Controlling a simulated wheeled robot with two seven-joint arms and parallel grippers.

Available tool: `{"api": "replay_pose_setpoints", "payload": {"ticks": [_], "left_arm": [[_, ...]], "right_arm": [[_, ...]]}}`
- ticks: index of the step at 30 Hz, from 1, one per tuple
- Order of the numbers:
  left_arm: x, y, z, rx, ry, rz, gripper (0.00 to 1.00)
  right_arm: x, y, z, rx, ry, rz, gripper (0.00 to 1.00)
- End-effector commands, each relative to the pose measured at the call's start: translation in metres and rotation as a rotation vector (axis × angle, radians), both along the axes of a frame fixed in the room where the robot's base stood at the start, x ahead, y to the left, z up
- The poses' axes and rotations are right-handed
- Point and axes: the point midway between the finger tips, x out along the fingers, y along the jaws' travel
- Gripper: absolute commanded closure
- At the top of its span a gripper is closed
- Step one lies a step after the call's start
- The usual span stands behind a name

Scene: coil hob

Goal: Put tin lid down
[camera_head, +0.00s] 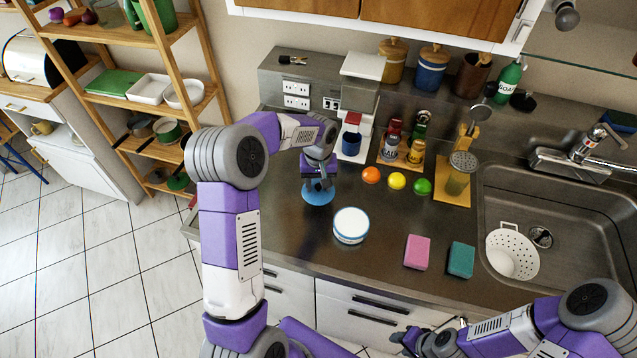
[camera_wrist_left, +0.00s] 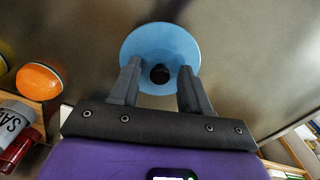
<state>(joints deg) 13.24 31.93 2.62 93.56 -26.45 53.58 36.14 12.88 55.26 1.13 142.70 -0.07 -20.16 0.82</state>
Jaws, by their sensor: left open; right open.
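The tin lid (camera_head: 318,195) is a blue disc lying on the dark counter, left of the white tin. In the left wrist view the lid (camera_wrist_left: 160,45) shows a small dark knob at its middle. My left gripper (camera_head: 319,183) is right over the lid. In the left wrist view its two fingers (camera_wrist_left: 157,82) are apart on either side of the knob, with gaps visible. The round white tin (camera_head: 351,225) with a blue rim stands to the right and nearer the front. My right gripper (camera_head: 412,340) is low at the front, off the counter, open and away from the lid.
An orange ball (camera_head: 371,175), yellow ball (camera_head: 397,181) and green ball (camera_head: 422,187) sit behind the tin. A pink sponge (camera_head: 417,252) and green sponge (camera_head: 461,260) lie at right, beside the sink (camera_head: 588,215). The counter between lid and front edge is clear.

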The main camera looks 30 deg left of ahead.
Motion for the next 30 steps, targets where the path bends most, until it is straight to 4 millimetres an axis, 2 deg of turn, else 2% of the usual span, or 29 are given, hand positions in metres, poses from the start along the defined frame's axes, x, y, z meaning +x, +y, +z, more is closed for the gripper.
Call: {"api": "replay_pose_setpoints", "payload": {"ticks": [4,7,15,21,25,30], "left_arm": [[0.0,0.0,0.004,0.001,-0.001,0.0,0.53],[0.001,0.0,0.017,0.001,-0.003,0.0,0.53],[0.001,0.0,0.075,0.001,-0.005,0.0,0.53],[0.001,0.0,0.109,0.001,-0.003,0.0,0.53],[0.0,0.0,0.12,0.0,-0.001,0.0,0.53],[0.0,0.0,0.124,0.0,0.0,0.0,0.53]], "right_arm": [[0.0,0.0,0.003,0.0,0.0,0.0,0.57],[0.0,0.0,0.005,0.0,0.0,0.0,0.57],[0.0,0.0,0.013,0.0,0.0,0.0,0.57],[0.0,0.0,0.018,0.0,0.0,0.0,0.57],[0.0,0.0,0.02,0.0,0.0,0.0,0.57],[0.0,0.0,0.02,0.0,0.0,0.0,0.57]]}}
